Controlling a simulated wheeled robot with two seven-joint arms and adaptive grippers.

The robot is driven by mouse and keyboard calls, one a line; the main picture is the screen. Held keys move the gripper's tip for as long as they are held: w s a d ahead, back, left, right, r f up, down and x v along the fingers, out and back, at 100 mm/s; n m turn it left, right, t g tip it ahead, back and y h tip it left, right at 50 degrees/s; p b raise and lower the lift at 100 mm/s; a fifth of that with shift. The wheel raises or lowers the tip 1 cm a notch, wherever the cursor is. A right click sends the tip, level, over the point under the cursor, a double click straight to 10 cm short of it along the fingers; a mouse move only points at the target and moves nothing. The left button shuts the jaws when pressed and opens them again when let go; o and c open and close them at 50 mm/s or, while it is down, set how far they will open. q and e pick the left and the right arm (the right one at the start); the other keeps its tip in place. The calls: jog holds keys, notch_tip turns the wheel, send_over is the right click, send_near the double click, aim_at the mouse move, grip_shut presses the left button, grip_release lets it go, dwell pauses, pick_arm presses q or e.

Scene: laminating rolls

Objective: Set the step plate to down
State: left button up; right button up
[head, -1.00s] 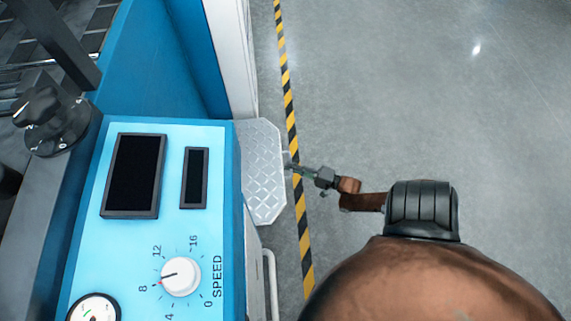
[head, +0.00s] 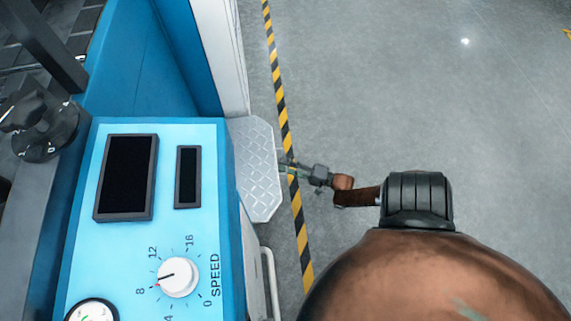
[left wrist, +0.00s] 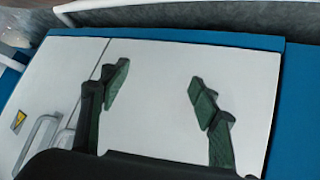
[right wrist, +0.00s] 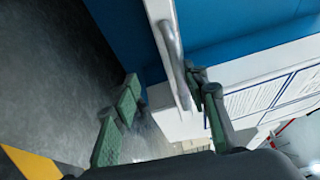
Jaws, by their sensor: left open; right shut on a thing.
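The step plate (head: 258,170) is a silver diamond-tread plate at the right side of the blue machine, low beside it in the head view. Its tread faces up toward my head camera; its exact tilt is hard to judge. My right gripper (head: 287,167) is at the plate's right edge, shut on it. In the right wrist view my right gripper (right wrist: 165,105) has its green-padded fingers on either side of a narrow grey part, and the contact is partly hidden. My left gripper (left wrist: 158,95) is open and empty before a white machine panel (left wrist: 160,70).
The blue control panel (head: 212,145), with a speed knob (head: 178,277) and dark screens, stands left of the plate. A white rail (head: 270,280) is below the plate in the picture. A yellow-black floor stripe (head: 281,107) runs past it. Open grey floor (head: 420,90) lies right.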

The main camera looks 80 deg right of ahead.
jog(key=shift+s+a+f, duration=0.2)
jog(key=shift+f, duration=0.1)
jog(key=shift+c, duration=0.7)
jog(key=s, duration=1.1)
jog(key=shift+s+a, duration=0.15)
jog(key=shift+s, duration=0.2)
